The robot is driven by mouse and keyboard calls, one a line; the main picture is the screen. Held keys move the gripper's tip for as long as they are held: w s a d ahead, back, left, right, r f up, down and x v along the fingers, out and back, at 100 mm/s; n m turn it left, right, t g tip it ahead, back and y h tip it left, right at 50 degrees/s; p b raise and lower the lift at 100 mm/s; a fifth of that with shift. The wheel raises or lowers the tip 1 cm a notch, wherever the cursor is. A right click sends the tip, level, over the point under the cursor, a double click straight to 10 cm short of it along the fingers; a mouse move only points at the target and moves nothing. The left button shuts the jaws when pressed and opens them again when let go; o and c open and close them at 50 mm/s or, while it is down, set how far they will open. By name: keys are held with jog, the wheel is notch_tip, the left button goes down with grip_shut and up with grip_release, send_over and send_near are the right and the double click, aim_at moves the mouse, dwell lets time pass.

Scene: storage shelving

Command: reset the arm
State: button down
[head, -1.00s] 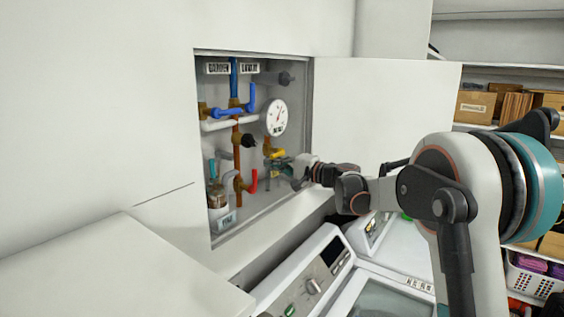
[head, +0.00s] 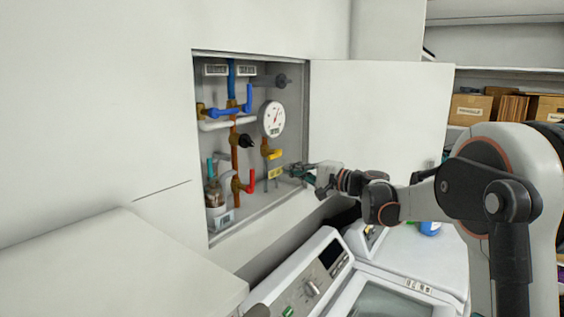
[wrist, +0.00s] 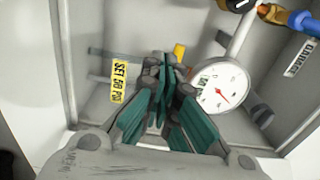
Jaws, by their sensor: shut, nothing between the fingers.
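My gripper (head: 288,171) is at the lower right of the open wall cabinet, by its right edge, with my arm reaching in from the right. In the wrist view my gripper (wrist: 163,92) has its teal fingers shut with nothing held. It points into the cabinet. A yellow valve handle (head: 275,154) is just left of and above the fingers in the head view. It also shows behind the fingertips in the wrist view (wrist: 179,51). The white dial gauge (head: 273,119) is above the gripper. I cannot tell how far the fingertips are from the pipes.
White washing machines (head: 318,272) stand below my arm. Boxes (head: 470,109) sit on shelving at the right.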

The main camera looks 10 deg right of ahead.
jog(key=shift+s+d, duration=0.35)
jog(key=shift+s, duration=0.05)
jog(key=shift+f, duration=0.1)
jog(key=s+a+f+n+g+h+b, duration=0.25)
jog(key=s+f+b, duration=0.55)
jog(key=s, duration=0.4)
jog(key=s+a+f+n+g+h+b, duration=0.25)
jog(key=s+a+f+b, duration=0.2)
jog(key=s+f, duration=0.7)
jog(key=s+d+f+n+h+b, duration=0.2)
jog(key=s+d+f+h+b, duration=0.2)
jog(key=s+f+b, duration=0.3)
jog(key=s+d+f+n+h+b, duration=0.2)
jog(key=s+f+b, duration=0.5)
jog(key=s+f, duration=0.7)
notch_tip(320, 180, down, 3)
jog(key=d+h, duration=0.1)
jog(key=d, duration=0.1)
jog(key=shift+d+g+h, duration=0.3)
jog(key=shift+h, duration=0.1)
